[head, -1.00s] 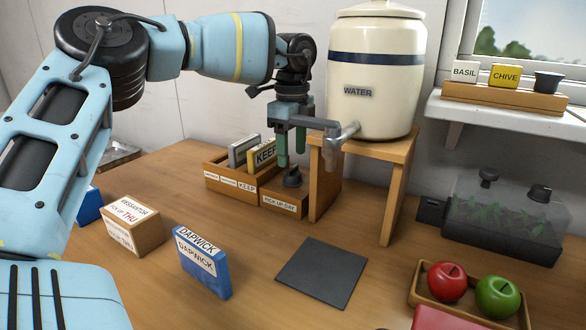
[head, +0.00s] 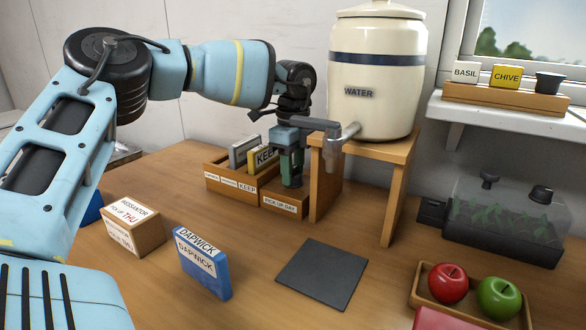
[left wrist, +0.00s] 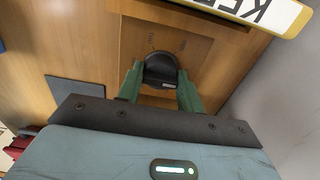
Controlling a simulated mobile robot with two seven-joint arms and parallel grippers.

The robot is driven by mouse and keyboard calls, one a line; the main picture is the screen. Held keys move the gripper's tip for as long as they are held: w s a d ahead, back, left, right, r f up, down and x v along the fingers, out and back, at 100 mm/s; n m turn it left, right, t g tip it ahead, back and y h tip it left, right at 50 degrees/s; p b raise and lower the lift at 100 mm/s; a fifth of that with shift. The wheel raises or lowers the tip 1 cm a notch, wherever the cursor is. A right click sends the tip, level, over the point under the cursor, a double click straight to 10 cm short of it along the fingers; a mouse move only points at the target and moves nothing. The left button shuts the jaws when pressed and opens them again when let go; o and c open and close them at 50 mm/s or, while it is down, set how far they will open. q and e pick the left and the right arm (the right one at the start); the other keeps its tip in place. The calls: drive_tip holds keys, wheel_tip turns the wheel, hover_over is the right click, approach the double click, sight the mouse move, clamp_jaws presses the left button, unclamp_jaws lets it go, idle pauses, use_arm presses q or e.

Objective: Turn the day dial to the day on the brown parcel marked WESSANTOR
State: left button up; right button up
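The brown parcel (head: 152,238) stands on the table at the left in the head view; its label reads WESSANTOR, with THU in red. The black day dial (left wrist: 160,70) sits on the wooden PICK UP DAY box (head: 284,203). My left gripper (head: 291,182) points down over this box and mostly hides the dial in the head view. In the left wrist view its green fingers (left wrist: 160,82) stand on either side of the dial, open, with what look like small gaps. My right gripper is not in view.
A wooden tray (head: 222,184) with KEEP cards adjoins the dial box. The water crock (head: 375,75) stands on a wooden stand (head: 398,180), its tap (head: 338,145) close beside my left gripper.

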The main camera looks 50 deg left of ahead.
use_arm(q)
drive_tip(key=shift+c, duration=0.6)
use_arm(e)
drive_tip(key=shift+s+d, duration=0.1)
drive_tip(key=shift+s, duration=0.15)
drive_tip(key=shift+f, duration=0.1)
